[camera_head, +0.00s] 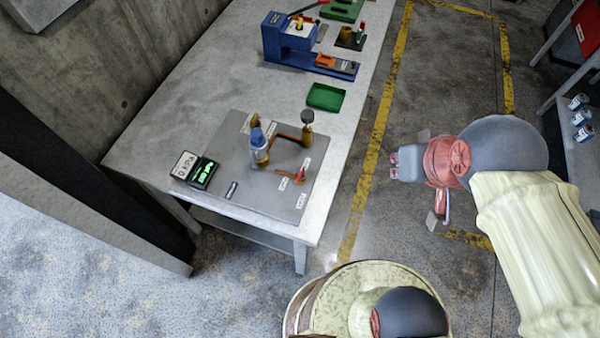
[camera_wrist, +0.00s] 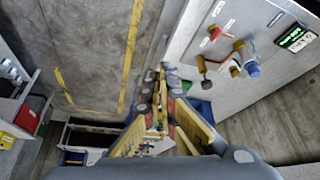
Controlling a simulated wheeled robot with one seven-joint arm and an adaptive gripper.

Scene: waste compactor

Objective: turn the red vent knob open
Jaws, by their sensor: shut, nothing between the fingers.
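A small red handle (camera_head: 300,174), which looks like the vent knob, stands near the front right of a grey plate (camera_head: 250,197) on the workbench, beside small white labels. A small red part, likely the same handle, shows in the wrist view (camera_wrist: 226,33); its exact setting is too small to tell. Brass pipework with a dark round knob (camera_head: 307,117) and a blue-topped fitting (camera_head: 258,145) stand behind it. My gripper (camera_head: 393,162) is shut and empty, over the floor to the right of the bench, apart from the handle. Its fingers (camera_wrist: 163,76) meet in the wrist view.
A green-lit display (camera_head: 203,172) sits at the plate's left. A green tray (camera_head: 325,97) and a blue machine (camera_head: 300,48) stand farther back on the bench. A shelf with several cans (camera_head: 580,118) is at right. Open floor with yellow lines (camera_head: 378,135) lies between.

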